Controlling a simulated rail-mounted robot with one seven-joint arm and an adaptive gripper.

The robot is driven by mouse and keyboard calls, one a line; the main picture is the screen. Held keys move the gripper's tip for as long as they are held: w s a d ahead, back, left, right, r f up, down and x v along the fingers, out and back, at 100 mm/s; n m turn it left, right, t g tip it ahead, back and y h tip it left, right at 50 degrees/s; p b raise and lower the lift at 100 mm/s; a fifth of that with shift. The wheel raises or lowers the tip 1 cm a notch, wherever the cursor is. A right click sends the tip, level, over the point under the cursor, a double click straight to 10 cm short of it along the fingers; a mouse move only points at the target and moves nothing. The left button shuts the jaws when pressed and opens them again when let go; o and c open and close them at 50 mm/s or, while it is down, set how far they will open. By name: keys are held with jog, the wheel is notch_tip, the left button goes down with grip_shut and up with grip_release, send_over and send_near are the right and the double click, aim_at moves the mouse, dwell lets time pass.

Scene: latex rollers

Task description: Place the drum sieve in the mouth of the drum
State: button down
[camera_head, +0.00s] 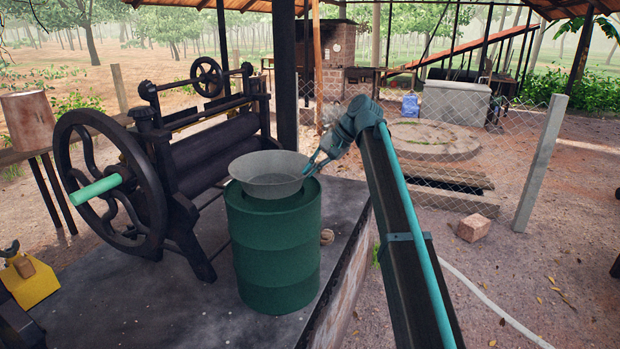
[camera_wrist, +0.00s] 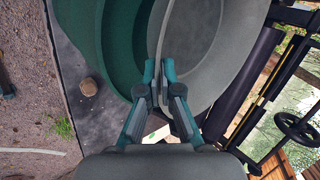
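The drum sieve (camera_head: 268,172), a wide grey bowl, is at the mouth of the green drum (camera_head: 275,250). I cannot tell whether the sieve rests on the drum.
The drum stands on a dark platform (camera_head: 150,310). A roller mill (camera_head: 190,150) with a large handwheel stands close on the left. A small brown round object (camera_head: 327,237) lies beside the drum. The ground to the right is mostly open, with a brick block (camera_head: 473,228) there.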

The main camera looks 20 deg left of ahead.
aim_at(311, 190)
jog(key=shift+w+a+f+p, duration=0.15)
jog(key=shift+w+a+f, duration=0.05)
jog(key=shift+w+f, duration=0.25)
jog(key=shift+w+a+f+p, duration=0.15)
jog(key=shift+w+f, duration=0.2)
jog(key=shift+f, duration=0.1)
jog(key=shift+f+p, duration=0.3)
jog(key=shift+f, duration=1.35)
jog(key=c, duration=1.6)
grip_release()
jog(key=shift+f, duration=0.1)
